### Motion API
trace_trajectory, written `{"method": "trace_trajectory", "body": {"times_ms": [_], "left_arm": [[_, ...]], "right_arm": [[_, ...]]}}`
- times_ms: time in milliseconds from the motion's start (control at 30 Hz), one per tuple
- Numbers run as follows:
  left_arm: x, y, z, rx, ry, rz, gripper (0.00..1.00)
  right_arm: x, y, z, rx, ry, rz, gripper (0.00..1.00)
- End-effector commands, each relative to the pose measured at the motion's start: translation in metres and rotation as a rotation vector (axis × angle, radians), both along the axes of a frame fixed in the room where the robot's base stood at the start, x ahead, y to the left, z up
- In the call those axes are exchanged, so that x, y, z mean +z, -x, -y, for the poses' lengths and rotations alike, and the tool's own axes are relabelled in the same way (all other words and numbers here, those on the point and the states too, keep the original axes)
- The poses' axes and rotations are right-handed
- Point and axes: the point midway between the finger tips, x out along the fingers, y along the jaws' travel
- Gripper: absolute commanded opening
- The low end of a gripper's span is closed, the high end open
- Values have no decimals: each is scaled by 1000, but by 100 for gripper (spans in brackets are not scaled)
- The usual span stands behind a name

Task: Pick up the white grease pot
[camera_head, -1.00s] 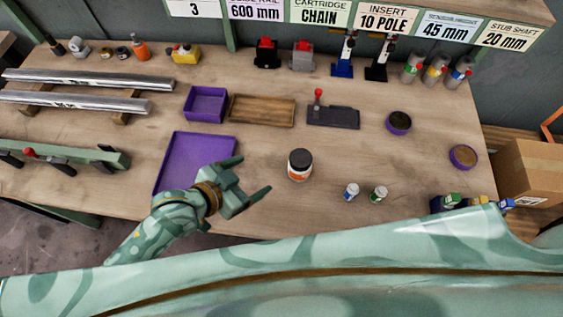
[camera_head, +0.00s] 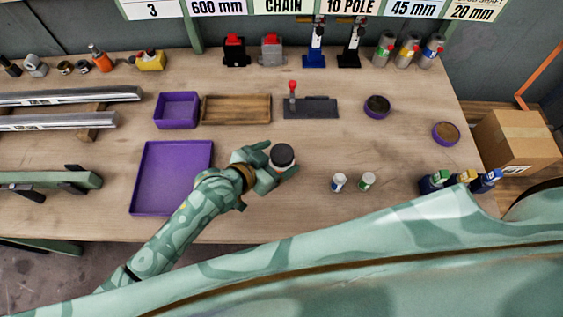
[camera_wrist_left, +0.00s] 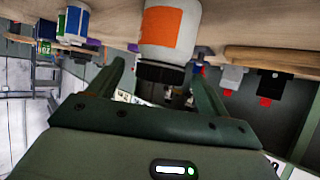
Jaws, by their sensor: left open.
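The white grease pot (camera_head: 283,168) stands upright on the bench, with a black lid and an orange label. The pot also shows upside down in the left wrist view (camera_wrist_left: 171,32). My left gripper (camera_head: 279,159) is open, with its fingers reaching to either side of the pot. In the left wrist view, the two fingers (camera_wrist_left: 160,78) point toward the pot, and its black lid shows in the gap between them. I see no clear contact. The gripper hides part of the pot in the head view. My right gripper is not in view.
A flat purple tray (camera_head: 150,178) lies left of my gripper. Two small bottles (camera_head: 353,182) stand right of the pot. A black fixture with a red knob (camera_head: 311,106) and a wooden tray (camera_head: 236,109) lie behind. The bench between pot and bottles is clear.

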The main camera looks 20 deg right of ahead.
Motion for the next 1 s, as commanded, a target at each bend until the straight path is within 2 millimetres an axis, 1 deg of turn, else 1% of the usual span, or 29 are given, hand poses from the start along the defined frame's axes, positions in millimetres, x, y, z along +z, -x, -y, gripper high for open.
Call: {"method": "trace_trajectory", "body": {"times_ms": [33, 167, 400, 467, 500, 600, 1000], "left_arm": [[-8, -5, 6, 1, 1, -2, 79], [-13, -10, 17, 2, 1, -1, 79], [-12, -11, 18, 1, 0, 0, 79], [-12, -11, 18, 1, 0, 0, 62], [-12, -11, 18, 1, 0, 0, 51], [-12, -11, 18, 1, 0, 0, 27], [-10, -11, 18, 1, 1, 1, 27]], "right_arm": [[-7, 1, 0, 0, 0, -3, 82], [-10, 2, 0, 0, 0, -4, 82], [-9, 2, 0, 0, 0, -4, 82], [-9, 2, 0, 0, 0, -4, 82], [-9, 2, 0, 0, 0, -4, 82], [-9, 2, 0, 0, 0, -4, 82], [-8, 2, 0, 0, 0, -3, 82]]}}
